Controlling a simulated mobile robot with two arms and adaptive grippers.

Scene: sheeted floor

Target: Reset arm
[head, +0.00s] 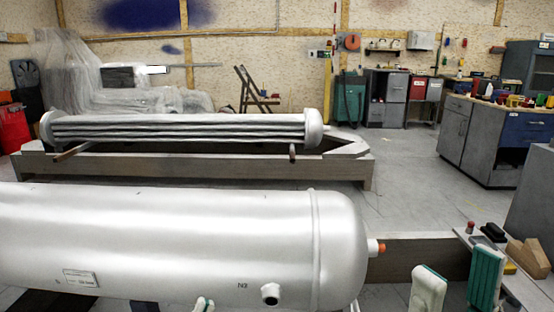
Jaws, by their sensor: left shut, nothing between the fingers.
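My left gripper (203,303) shows only as pale, green-edged fingertips at the bottom edge, in front of the large silver tank (180,240). The fingertips are together with nothing between them. The rest of my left arm is out of view. My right gripper (457,270) is at the lower right, to the right of the tank's rounded end. Its two white and green fingers stand upright and well apart, with nothing held between them. I cannot tell if either gripper touches anything.
A bench (512,285) with a wooden block (528,256), a black item (494,232) and a small red-topped item (470,228) lies close to my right gripper. A tube bundle (180,130) rests on a low platform (200,170) behind the tank. Grey floor (420,190) is clear at centre right.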

